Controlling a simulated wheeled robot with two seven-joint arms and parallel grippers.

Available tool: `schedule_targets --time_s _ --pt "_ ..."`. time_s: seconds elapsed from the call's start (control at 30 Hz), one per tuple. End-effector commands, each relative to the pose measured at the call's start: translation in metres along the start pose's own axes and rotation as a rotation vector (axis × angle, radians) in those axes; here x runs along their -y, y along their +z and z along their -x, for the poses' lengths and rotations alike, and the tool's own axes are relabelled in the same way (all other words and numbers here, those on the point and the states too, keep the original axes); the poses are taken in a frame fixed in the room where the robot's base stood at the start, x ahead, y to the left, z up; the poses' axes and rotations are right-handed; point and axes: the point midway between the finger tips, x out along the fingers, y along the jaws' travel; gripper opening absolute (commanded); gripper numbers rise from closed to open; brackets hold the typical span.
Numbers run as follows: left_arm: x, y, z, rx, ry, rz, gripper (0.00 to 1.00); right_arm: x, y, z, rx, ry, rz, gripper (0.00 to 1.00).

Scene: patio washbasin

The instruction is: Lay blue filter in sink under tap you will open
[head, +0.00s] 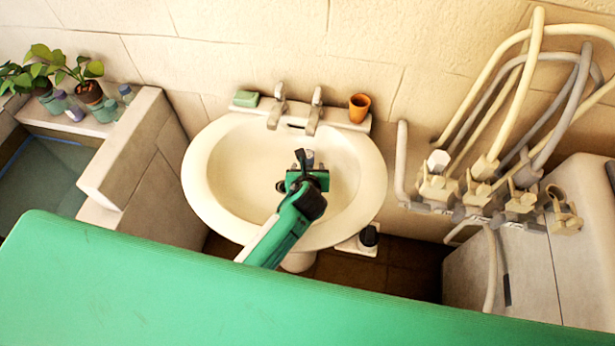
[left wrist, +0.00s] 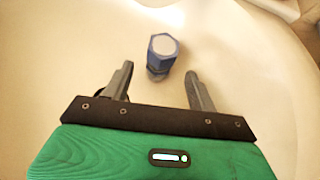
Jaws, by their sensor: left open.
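The white sink (head: 225,180) is fixed to the wall, with a left tap (head: 277,107) and a right tap (head: 315,112) on its back ledge. My left gripper (head: 303,160) is over the bowl, below the taps in the picture. In the left wrist view its two fingers (left wrist: 159,72) are spread apart. The blue filter (left wrist: 162,48), a short piece with a hexagonal greyish top, is in the bowl between and just beyond the fingertips, apparently untouched. In the head view the gripper largely hides that spot. My right gripper is in neither view.
Green soap (head: 246,99) and an orange cup (head: 359,107) stand on the sink's back ledge. Pipes and valves (head: 480,190) crowd the right wall. Potted plants (head: 88,92) and small bottles stand on a ledge at left. The surrounding bowl is clear.

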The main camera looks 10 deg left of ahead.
Motion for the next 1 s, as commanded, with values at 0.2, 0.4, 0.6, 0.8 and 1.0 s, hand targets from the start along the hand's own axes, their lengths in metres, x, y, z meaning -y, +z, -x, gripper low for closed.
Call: schedule_targets --time_s 0.2,0.4,0.6,0.8,1.0 --pt "0.0 -0.001 0.043 0.001 -0.002 0.0 0.59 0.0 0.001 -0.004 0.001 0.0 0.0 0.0" --pt "0.0 -0.001 0.069 0.0 0.0 -0.001 0.59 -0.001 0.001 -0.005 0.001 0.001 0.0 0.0" --pt "-0.001 0.0 0.077 0.0 0.001 -0.001 0.59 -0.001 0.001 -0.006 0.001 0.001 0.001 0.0" --pt "-0.001 0.0 0.078 0.0 0.001 -0.001 0.59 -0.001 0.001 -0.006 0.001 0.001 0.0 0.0" --pt "0.0 0.0 0.077 0.0 0.001 -0.001 0.59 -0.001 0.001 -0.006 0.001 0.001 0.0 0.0"
